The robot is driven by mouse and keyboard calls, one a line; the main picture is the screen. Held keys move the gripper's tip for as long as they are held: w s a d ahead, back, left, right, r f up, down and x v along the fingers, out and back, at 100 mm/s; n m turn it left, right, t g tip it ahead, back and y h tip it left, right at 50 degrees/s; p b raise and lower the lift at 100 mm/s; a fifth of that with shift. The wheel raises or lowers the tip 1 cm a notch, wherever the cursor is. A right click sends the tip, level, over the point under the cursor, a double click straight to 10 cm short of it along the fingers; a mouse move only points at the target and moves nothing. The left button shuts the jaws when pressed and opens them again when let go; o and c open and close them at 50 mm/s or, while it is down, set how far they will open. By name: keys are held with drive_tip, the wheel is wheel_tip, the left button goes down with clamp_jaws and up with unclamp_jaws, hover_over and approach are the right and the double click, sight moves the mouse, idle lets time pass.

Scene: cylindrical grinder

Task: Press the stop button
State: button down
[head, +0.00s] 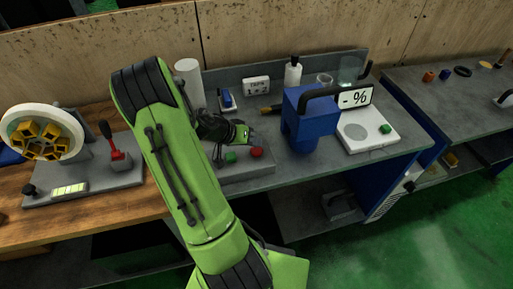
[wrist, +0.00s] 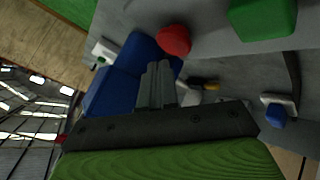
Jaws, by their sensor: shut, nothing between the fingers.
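The red button (head: 256,152), which looks like the stop button, sits on a grey control box (head: 243,172) on the bench. A green button (head: 231,157) is just left of it. My gripper (head: 248,134) is above and behind the buttons in the head view, shut and empty. In the wrist view, my closed fingers (wrist: 158,82) point towards the red button (wrist: 173,40), which shows just beyond their tips. The green button (wrist: 262,18) is at the upper right there. I cannot tell the exact gap between fingertips and red button; no contact is visible.
A blue machine block (head: 310,120) with a black handle stands right of the control box. A scale with a percent display (head: 356,97) is farther right. A white cylinder (head: 189,82) and a bottle (head: 292,72) stand behind. A red-handled lever (head: 106,131) is at left.

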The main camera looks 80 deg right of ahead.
sight(254, 150)
drive_tip(key=shift+r+p, duration=1.65)
drive_tip(key=shift+r, duration=0.95)
drive_tip(key=shift+f, duration=0.1)
drive_tip(key=w+a+r+n+t+y, duration=0.1)
drive_tip(key=w+a+r+n+t, duration=0.3)
drive_tip(key=w+a, duration=0.35)
drive_tip(key=w+a+r+n+t, duration=0.25)
drive_tip(key=w+a+r, duration=0.25)
drive_tip(key=w+a, duration=0.3)
drive_tip(key=s+a+r+n+t+y, duration=0.2)
drive_tip(key=a+n, duration=0.4)
drive_tip(key=a, duration=0.6)
drive_tip(key=s+a+r+n+t+y, duration=0.3)
drive_tip(key=s+a+r+n+t, duration=0.1)
drive_tip(key=a, duration=0.8)
wheel_tip(254, 150, up, 2)
drive_tip(key=shift+s+r+n, duration=0.1)
drive_tip(key=shift+s+n, duration=0.5)
drive_tip(key=shift+n, duration=0.55)
